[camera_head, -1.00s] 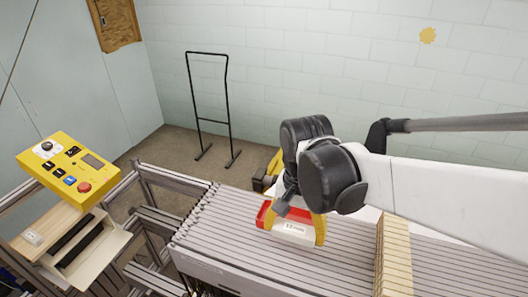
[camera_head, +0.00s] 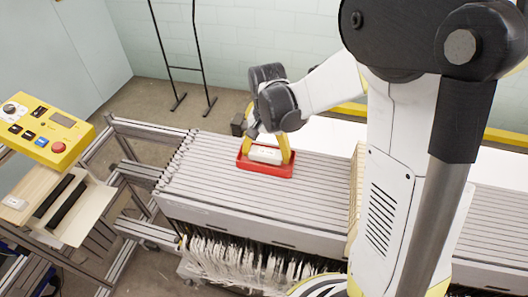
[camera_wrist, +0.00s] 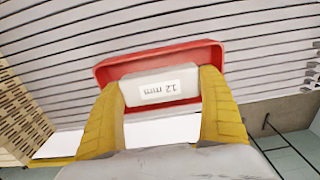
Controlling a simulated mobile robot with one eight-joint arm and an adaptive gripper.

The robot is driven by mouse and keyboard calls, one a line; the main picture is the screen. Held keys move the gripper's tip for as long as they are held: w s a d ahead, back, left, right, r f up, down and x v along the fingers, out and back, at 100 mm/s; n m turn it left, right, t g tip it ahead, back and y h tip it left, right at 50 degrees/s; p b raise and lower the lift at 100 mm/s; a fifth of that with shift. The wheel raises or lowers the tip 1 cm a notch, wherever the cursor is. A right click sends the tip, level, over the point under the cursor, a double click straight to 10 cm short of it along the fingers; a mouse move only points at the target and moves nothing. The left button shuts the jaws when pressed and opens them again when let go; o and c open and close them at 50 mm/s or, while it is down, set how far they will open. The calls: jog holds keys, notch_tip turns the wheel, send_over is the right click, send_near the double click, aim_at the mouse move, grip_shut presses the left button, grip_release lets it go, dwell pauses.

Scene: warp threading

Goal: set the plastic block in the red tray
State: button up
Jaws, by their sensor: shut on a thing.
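The plastic block (camera_head: 265,155) is pale grey-white, with a white label that reads "12 mm" upside down in the wrist view (camera_wrist: 160,88). My gripper (camera_head: 268,150) is shut on it, with one yellow finger at each end. The red tray (camera_head: 265,172) is shallow and lies on the grey slatted top. Its red rim shows around the far side and ends of the block in the wrist view (camera_wrist: 113,69). The block is at the tray, within its outline in the head view. Whether it touches the tray floor, I cannot tell.
Grey slats (camera_head: 200,180) surround the tray, with white threads (camera_head: 240,262) hanging below the front edge. A wooden comb-like bar (camera_head: 356,180) stands to the right. A black metal frame (camera_head: 170,68) stands behind.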

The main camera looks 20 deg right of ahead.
jog(key=shift+w+f, duration=0.1)
jog(key=shift+f, duration=0.85)
jog(key=shift+f, duration=0.15)
jog(key=o, duration=1.1)
jog(key=shift+o, duration=0.2)
